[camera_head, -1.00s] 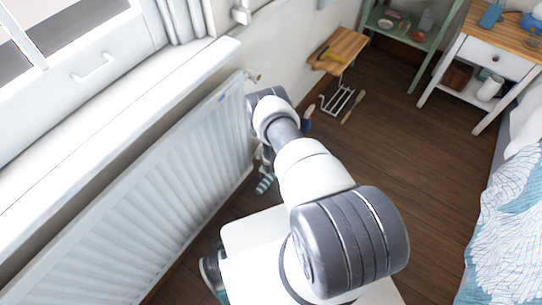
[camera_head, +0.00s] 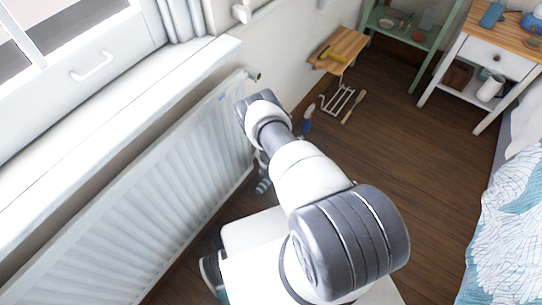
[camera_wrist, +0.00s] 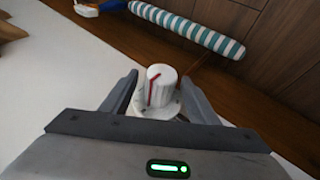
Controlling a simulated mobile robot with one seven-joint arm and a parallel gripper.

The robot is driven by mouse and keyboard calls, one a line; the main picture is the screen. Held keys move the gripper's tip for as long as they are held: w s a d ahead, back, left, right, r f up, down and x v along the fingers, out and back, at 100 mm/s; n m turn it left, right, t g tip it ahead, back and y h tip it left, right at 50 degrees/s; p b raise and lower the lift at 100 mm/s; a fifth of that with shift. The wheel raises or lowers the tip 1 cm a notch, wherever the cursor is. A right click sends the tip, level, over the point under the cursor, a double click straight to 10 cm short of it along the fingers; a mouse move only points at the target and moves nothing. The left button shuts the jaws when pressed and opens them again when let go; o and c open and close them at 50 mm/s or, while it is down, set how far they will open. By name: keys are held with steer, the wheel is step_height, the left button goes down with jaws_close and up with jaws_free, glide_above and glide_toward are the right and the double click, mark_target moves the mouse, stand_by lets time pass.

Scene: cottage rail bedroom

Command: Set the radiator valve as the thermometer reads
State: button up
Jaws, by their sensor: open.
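The radiator valve is a white knob with a red pointer line (camera_wrist: 160,88), on a pale round base, in the wrist view. My gripper (camera_wrist: 160,95) is open, with one finger on each side of the knob; I cannot tell whether either touches it. In the head view my arm hides the valve and the gripper's fingers. The white radiator (camera_head: 165,200) runs along the wall under the window sill. I cannot make out a thermometer in either view.
A teal-and-white striped roll (camera_wrist: 190,27) lies on the wooden floor beyond the knob. A small wooden stool (camera_head: 345,45), a white side table (camera_head: 500,60) and the bed (camera_head: 515,220) stand to the right. Bare floor (camera_head: 420,150) lies between.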

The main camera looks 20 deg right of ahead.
steer(key=p+v, duration=0.6)
steer(key=v, duration=1.1)
steer(key=shift+r, duration=0.15)
steer(key=shift+s, duration=0.2)
